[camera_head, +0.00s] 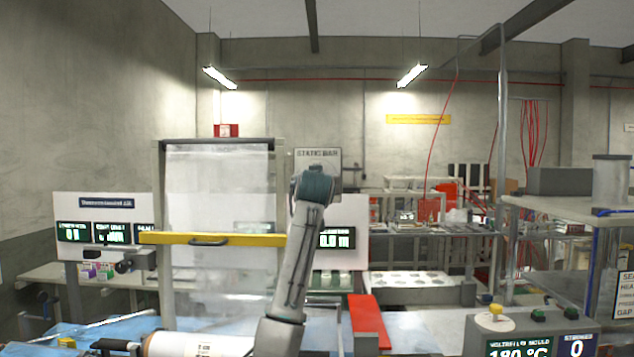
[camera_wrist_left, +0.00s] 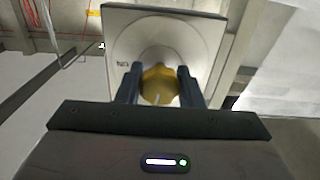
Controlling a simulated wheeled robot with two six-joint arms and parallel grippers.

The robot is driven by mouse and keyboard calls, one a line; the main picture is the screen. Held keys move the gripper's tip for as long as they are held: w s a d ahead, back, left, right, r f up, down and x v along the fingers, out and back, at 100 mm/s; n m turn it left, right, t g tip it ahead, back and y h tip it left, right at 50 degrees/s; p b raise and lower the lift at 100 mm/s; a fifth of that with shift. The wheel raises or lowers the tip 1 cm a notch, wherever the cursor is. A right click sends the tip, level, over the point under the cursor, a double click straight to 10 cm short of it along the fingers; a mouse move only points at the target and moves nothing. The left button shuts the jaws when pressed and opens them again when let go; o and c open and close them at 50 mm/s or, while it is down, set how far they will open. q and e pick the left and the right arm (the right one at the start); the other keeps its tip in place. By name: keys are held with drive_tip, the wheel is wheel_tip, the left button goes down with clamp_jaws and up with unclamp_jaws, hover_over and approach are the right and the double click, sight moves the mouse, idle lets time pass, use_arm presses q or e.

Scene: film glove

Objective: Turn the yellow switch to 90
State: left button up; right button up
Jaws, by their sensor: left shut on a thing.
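The yellow switch (camera_wrist_left: 159,90) is a round knob on a pale dial plate (camera_wrist_left: 122,38) in the left wrist view. Small lettering shows on the dial left of the knob; I cannot read its angle. My left gripper (camera_wrist_left: 159,76) has one dark finger on each side of the knob and is shut on it. In the head view my arm reaches up to a grey panel marked STATIC BAR (camera_head: 317,153). The wrist hides the switch and the fingers there. My right gripper is not in view.
A frame with a clear film sheet (camera_head: 215,190) and a yellow crossbar (camera_head: 190,239) stands just left of my arm. A red block (camera_head: 366,322) lies to the right below. A control box with displays (camera_head: 530,325) is at lower right.

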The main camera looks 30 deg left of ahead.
use_arm(q)
drive_tip(key=m+p, duration=0.1)
drive_tip(key=m, duration=0.3)
drive_tip(key=shift+r+m, duration=0.15)
drive_tip(key=shift+m, duration=0.15)
drive_tip(key=m+p, duration=0.2)
drive_tip(key=m, duration=0.1)
drive_tip(key=shift+m, duration=0.3)
drive_tip(key=m+p, duration=0.2)
drive_tip(key=m, duration=0.1)
drive_tip(key=shift+r+m, duration=0.1)
drive_tip(key=shift+m, duration=0.2)
drive_tip(key=shift+m+p, duration=1)
drive_tip(key=shift+m, duration=0.8)
drive_tip(key=o, duration=1)
drive_tip(key=shift+f, duration=0.2)
drive_tip(key=shift+c, duration=0.2)
drive_tip(key=shift+s, duration=0.1)
